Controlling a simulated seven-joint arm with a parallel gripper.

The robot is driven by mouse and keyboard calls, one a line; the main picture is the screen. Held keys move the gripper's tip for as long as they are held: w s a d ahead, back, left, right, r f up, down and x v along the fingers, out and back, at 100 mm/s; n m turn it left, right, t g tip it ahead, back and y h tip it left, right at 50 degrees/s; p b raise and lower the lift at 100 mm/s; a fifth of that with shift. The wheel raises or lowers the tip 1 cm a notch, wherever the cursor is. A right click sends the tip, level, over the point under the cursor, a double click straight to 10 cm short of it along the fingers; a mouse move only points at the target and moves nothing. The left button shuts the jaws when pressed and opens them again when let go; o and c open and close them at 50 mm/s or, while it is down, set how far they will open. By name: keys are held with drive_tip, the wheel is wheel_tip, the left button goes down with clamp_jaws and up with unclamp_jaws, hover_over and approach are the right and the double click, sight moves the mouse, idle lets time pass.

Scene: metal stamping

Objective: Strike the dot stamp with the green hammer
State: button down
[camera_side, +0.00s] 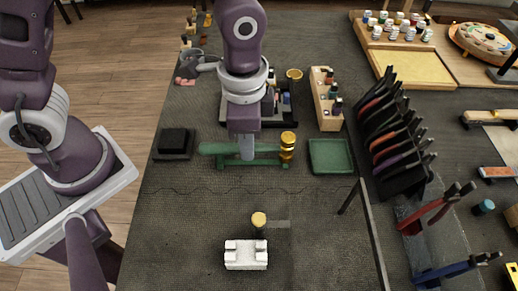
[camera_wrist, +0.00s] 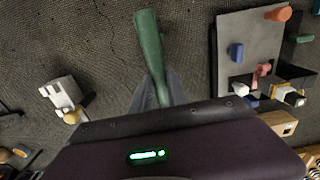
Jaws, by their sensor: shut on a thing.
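The green hammer (camera_side: 215,148) lies level, its brass head (camera_side: 288,140) at the right end. My gripper (camera_side: 247,152) is shut on its green handle, near the middle. A green stand (camera_side: 228,163) is directly under the hammer; I cannot tell whether they touch. In the wrist view the handle (camera_wrist: 148,40) passes between my grey fingers, and the head is hidden. A stamp with a gold top (camera_side: 259,219), apparently the dot stamp, stands upright just behind a white block (camera_side: 246,256), in front of my gripper. The stamp's top (camera_wrist: 72,116) also shows beside the block in the wrist view.
A black block (camera_side: 174,142) is left of the hammer and a green tray (camera_side: 331,157) is right of it. A wooden bottle box (camera_side: 326,98) stands behind the tray. A black tool rack (camera_side: 395,135) is further right. The mat between hammer and stamp is clear.

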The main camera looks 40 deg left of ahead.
drive_tip(key=shift+r, duration=2.95)
drive_tip(key=c, duration=2.1)
unclamp_jaws()
clamp_jaws()
drive_tip(key=w+a+r+n+t, duration=0.1)
drive_tip(key=w+a+r+n, duration=0.1)
drive_tip(key=w+a+r, duration=0.2)
drive_tip(key=w+a+r+n, duration=0.2)
drive_tip(key=w+a+r, duration=0.2)
drive_tip(key=a+r, duration=0.4)
drive_tip(key=shift+w+r+n+t+h, duration=0.3)
drive_tip(key=shift+r+t+h, duration=0.1)
